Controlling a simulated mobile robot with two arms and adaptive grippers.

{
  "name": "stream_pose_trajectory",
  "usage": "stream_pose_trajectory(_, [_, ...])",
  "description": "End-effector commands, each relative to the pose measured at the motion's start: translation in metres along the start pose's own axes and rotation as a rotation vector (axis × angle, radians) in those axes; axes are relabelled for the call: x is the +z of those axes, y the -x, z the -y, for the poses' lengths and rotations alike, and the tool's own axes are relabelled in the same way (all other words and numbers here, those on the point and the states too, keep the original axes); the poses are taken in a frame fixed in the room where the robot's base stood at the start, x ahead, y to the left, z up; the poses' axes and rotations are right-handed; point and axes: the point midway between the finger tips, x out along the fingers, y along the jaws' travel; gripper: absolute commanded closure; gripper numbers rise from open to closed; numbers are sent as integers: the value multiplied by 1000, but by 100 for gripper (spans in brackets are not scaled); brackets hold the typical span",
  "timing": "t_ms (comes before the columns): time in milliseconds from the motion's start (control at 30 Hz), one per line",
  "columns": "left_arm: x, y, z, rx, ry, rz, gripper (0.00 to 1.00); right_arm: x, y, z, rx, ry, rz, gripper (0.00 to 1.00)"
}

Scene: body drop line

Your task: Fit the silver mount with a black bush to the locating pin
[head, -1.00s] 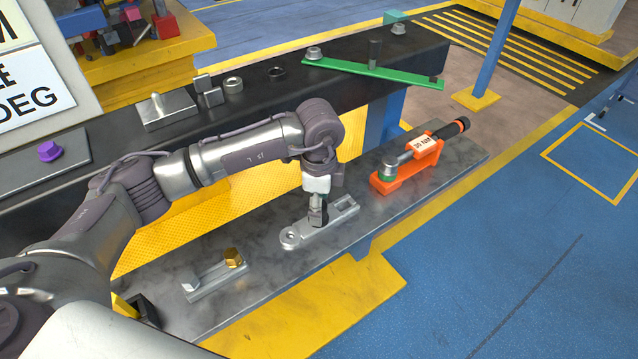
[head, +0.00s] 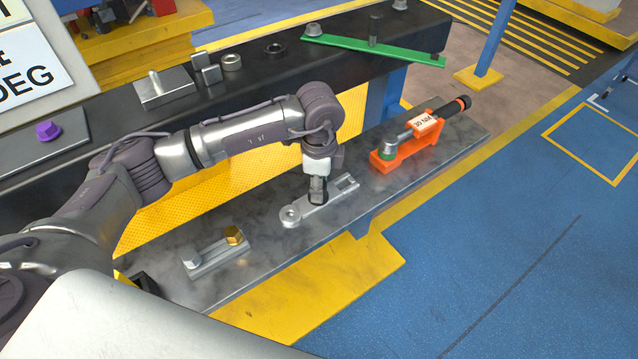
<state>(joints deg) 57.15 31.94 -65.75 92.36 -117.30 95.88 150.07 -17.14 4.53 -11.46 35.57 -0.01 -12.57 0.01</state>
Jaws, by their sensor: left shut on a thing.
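A silver mount (head: 335,193) lies flat on the grey front ledge. Its round end (head: 290,216) points left and its slotted end points right; a black bush is not clearly visible. My left gripper (head: 318,197) points straight down and is shut on the middle of the mount, hiding part of it. The mount appears to rest on the ledge. An upright silver pin (head: 154,81) on a block stands on the black beam behind, likely the locating pin. My right gripper is not in view.
The grey ledge (head: 270,280) also holds an orange torque-wrench holder (head: 400,150) to the right and a plate with a silver and a brass bolt (head: 218,252) to the left. The black beam (head: 295,70) carries small blocks, rings and the green bar (head: 345,46).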

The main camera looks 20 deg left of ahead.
Motion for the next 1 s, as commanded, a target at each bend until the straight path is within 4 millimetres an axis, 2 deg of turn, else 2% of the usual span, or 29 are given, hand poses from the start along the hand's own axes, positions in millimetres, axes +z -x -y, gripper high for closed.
stream_pose_trajectory(33, [0,0,0,-1,0,0,71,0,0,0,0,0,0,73])
stream_pose_trajectory(200, [0,0,0,-1,0,0,100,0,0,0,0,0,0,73])
stream_pose_trajectory(467, [0,4,0,-1,1,-1,100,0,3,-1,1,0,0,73])
stream_pose_trajectory(1000, [0,38,1,-3,0,-2,100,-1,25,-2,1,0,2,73])
